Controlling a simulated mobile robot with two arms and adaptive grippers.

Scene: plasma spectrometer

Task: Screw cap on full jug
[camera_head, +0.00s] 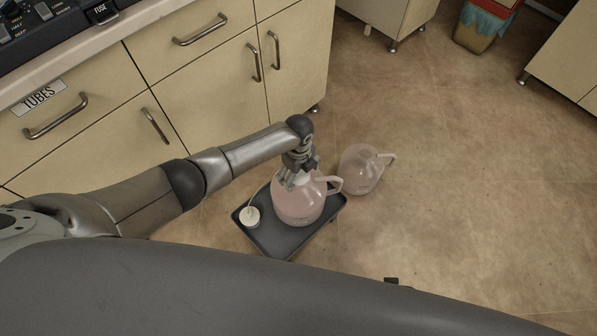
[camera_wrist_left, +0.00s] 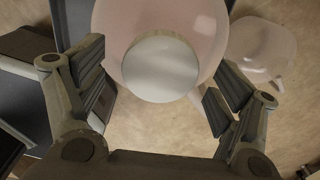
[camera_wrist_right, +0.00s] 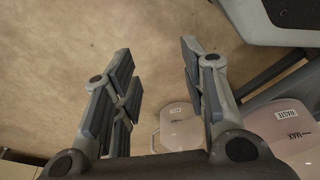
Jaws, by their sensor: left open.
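A jug of pinkish liquid (camera_head: 300,205) stands upright on a dark tray (camera_head: 285,243) on the floor. A round white cap (camera_wrist_left: 160,68) is at the top of this jug; I cannot tell if it is threaded on. My left gripper (camera_head: 294,183) is open above the jug's top. In the left wrist view, its fingers (camera_wrist_left: 160,98) are on either side of the cap, apart from it. My right gripper (camera_wrist_right: 157,88) is open and empty in the right wrist view, over bare floor. It is outside the head view.
A second, paler jug (camera_head: 360,170) stands on the floor right of the tray. A white cap with a thin tube (camera_head: 249,216) is at the tray's left side. Drawer cabinets (camera_head: 215,95) stand behind.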

